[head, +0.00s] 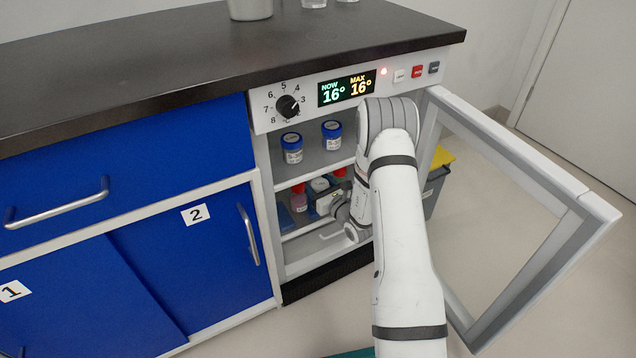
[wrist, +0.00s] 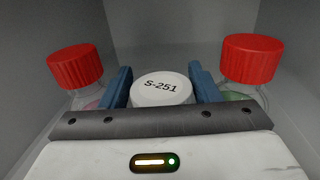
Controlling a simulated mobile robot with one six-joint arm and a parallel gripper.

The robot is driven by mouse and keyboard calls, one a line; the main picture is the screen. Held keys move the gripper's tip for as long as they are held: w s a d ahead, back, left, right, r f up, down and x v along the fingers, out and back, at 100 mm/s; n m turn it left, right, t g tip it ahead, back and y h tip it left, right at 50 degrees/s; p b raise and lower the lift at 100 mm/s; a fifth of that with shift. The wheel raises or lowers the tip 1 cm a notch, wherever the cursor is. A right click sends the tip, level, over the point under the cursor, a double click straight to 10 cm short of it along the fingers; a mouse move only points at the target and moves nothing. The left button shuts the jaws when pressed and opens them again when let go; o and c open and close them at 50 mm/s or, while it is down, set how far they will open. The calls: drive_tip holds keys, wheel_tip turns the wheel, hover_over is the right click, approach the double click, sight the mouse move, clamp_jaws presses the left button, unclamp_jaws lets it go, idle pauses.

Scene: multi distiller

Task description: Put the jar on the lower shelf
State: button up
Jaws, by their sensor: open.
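A jar with a white lid marked S-251 (wrist: 161,92) stands in the cabinet, seen from above in the wrist view. My gripper (wrist: 162,84) is open, with one blue finger on each side of the lid. I cannot tell whether the fingers touch the jar. In the head view, the arm reaches into the open cabinet and the white lid (head: 320,184) shows at the lower shelf level (head: 293,232). The arm and gripper hide part of the jar and shelf.
Red-capped bottles stand close on the left (wrist: 75,68) and right (wrist: 250,60) of the fingers. Two blue-lidded jars (head: 292,147) (head: 332,134) stand on the shelf above. The glass door (head: 470,130) is swung open to the right of my arm.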

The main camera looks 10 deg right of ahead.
drive_tip(key=shift+r, duration=0.3)
drive_tip(key=p+v, duration=0.4)
drive_tip(key=v, duration=0.8)
drive_tip(key=shift+s+f, duration=0.1)
drive_tip(key=shift+f, duration=0.1)
